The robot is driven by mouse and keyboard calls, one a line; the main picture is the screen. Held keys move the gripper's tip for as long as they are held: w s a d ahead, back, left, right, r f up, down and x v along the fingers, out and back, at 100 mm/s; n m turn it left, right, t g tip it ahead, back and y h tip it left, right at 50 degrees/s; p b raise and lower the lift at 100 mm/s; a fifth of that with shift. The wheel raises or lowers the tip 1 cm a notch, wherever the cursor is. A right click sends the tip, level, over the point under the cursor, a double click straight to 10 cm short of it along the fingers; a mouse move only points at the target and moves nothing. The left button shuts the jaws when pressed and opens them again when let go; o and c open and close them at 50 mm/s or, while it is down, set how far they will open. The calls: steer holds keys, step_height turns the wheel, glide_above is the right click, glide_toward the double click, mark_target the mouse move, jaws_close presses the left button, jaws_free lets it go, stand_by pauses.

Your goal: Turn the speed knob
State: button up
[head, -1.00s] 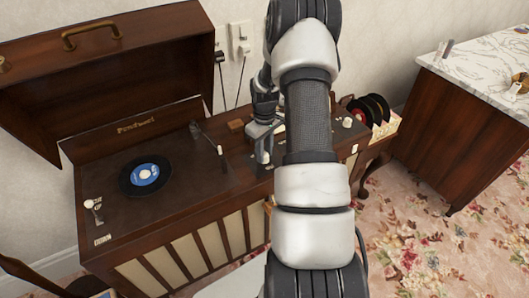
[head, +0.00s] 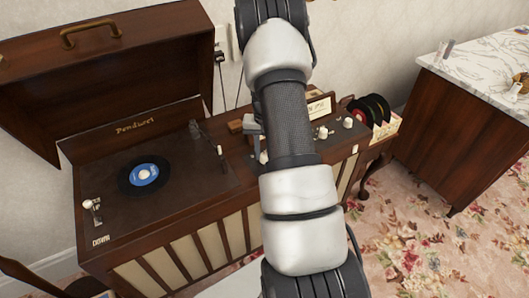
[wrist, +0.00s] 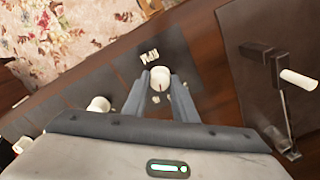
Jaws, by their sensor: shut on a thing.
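A cream knob (wrist: 160,76) stands on the dark control panel (wrist: 117,89) of the record player. In the wrist view my gripper (wrist: 159,81) has one finger on each side of this knob and is shut on it. Small pale lettering beside the knob is too blurred to read, so I cannot tell whether it is the speed knob. In the head view my arm hides this knob and most of my gripper; only a grey part of the gripper (head: 256,124) shows left of the arm.
More cream knobs (head: 348,123) line the panel to the right. The tonearm (head: 206,142) lies left of my gripper, and a record (head: 130,181) sits on the deck. The raised lid (head: 95,70) stands behind. Records in a holder (head: 385,126) are at right.

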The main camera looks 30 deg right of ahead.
steer(key=shift+m, duration=2.2)
steer(key=o, duration=1)
steer(key=shift+o, duration=0.2)
step_height(320, 180, up, 18)
steer(key=p, duration=0.3)
steer(key=shift+f, duration=0.25)
